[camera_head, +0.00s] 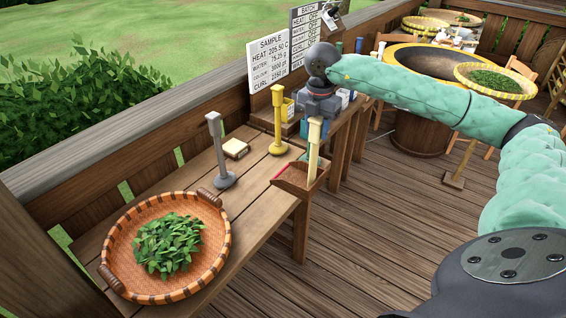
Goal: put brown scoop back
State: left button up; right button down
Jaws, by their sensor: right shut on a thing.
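The brown scoop (297,179) is at the right edge of the wooden table (245,205), with its pale handle (314,141) standing up. I cannot tell whether its pan touches the table or hangs just over the edge. My right gripper (319,113) is above the scoop, pointing down, shut on the top of the handle. The fingertips are small and partly hidden. My left gripper is not in view.
A grey upright tool (220,155) and a yellow one (278,125) stand on the table, near a small block (235,148). A woven tray (113,265) of leaves lies at the near end. Signboards (268,60) stand behind. A round pan (400,54) is at the back right.

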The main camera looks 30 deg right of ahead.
pick_arm(q)
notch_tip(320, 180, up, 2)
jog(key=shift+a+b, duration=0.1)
jog(key=shift+b, duration=0.55)
pick_arm(e)
jog(key=w+a+f, duration=0.3)
jog(key=w+f, duration=0.6)
jog(key=shift+w+f, duration=0.3)
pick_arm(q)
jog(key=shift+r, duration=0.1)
pick_arm(e)
jog(key=shift+f, duration=0.1)
jog(key=c, duration=0.9)
grip_release()
jog(key=shift+a, duration=0.1)
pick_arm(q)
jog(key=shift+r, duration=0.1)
